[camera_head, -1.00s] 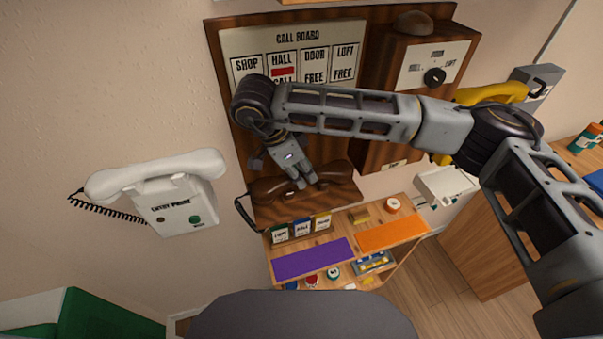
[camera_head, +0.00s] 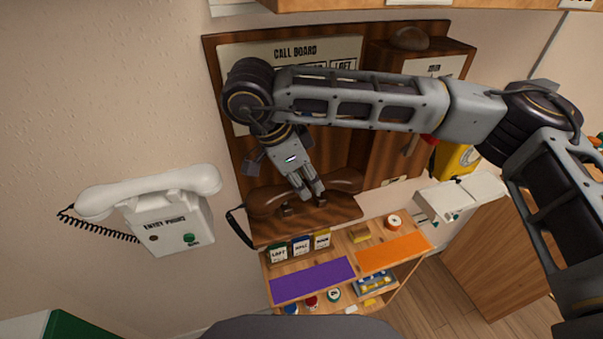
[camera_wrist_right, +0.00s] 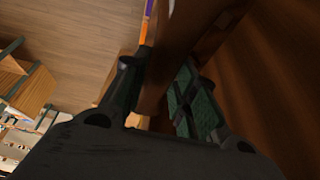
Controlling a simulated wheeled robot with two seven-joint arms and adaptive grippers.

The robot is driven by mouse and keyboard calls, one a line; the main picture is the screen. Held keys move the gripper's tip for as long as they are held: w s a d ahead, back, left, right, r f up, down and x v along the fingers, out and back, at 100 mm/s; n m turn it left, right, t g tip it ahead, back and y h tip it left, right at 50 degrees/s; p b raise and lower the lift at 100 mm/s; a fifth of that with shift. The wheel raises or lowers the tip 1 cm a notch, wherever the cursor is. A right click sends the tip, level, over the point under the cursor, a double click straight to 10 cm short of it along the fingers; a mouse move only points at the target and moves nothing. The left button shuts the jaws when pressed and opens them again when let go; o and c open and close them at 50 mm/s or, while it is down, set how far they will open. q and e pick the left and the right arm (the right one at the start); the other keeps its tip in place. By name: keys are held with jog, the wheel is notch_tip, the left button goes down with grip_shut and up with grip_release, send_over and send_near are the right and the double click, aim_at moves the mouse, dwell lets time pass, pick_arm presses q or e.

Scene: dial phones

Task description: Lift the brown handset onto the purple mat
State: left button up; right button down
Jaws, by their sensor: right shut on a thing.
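The brown handset (camera_head: 264,203) lies across the lower part of the wooden call board, with two dark hooks showing just below it. I cannot tell whether it touches them. My right gripper (camera_head: 311,194) comes down from above and is shut on the handset's middle, hiding part of the grip. In the right wrist view, a brown length of the handset (camera_wrist_right: 156,82) runs between the fingers. The purple mat (camera_head: 312,280) lies bare on the wooden shelf below the board. My left gripper is not in view.
An orange mat (camera_head: 393,251) lies right of the purple one. Small labelled boxes (camera_head: 301,245) stand behind the purple mat. A white entry phone (camera_head: 165,215) hangs at left. A dark cord hangs left of the brown handset. A yellow phone (camera_head: 455,160) is at right, partly behind my arm.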

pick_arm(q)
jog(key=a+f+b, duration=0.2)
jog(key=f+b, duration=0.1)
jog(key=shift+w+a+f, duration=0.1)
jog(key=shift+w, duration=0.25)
pick_arm(e)
jog(key=s+d, duration=0.2)
jog(key=s, duration=0.5)
jog(key=s+d, duration=0.3)
jog(key=s, duration=0.5)
jog(key=shift+s, duration=0.1)
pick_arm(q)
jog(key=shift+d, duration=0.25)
